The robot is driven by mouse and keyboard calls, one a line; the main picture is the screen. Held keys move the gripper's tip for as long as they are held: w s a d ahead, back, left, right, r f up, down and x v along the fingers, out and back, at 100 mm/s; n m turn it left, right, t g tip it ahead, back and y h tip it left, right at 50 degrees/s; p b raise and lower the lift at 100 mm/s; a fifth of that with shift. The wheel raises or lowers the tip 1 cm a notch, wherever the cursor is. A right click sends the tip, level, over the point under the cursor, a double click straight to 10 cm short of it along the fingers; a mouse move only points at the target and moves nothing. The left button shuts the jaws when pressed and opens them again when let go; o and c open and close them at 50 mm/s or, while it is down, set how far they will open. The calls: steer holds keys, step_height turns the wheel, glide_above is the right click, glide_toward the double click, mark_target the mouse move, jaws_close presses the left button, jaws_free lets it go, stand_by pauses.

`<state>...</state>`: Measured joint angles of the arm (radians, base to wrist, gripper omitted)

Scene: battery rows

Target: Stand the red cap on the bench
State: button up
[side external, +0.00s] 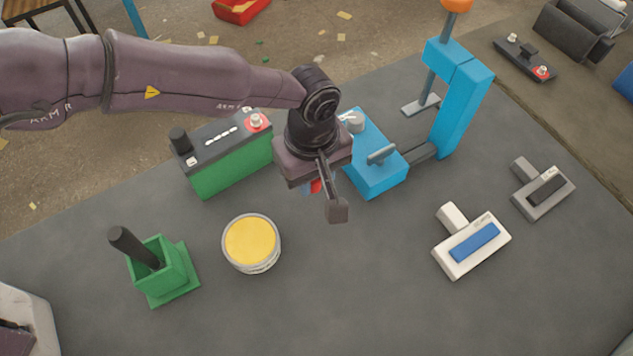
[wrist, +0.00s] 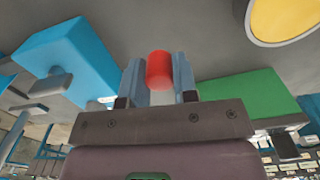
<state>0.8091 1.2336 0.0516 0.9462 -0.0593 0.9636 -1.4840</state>
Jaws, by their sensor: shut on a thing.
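The red cap (wrist: 159,70) is a small red cylinder between the two fingers of my gripper (wrist: 160,82) in the wrist view. The fingers are shut on it. In the side view only a bit of the red cap (side external: 315,187) shows below my gripper (side external: 326,196), mostly hidden by the near finger. My gripper hangs above the grey bench (side external: 350,290), between the green battery and the blue press. The gap between the cap and the bench is hard to judge.
A green battery (side external: 232,168) with a red terminal stands left of my gripper. A blue press (side external: 462,110) is close on the right. A yellow-topped tin (side external: 250,241), a green holder (side external: 172,270) and a white-and-blue tool (side external: 472,247) stand nearer. The bench's front middle is clear.

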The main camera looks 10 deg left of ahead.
mark_target(316, 197)
steer(key=shift+w+d+f, duration=0.1)
steer(key=shift+w+f, duration=0.05)
steer(key=shift+f, duration=0.15)
steer(key=shift+d+f, duration=0.1)
steer(key=shift+f, duration=1.5)
steer(key=shift+f, duration=0.2)
steer(key=o, duration=0.9)
steer(key=shift+r, duration=0.1)
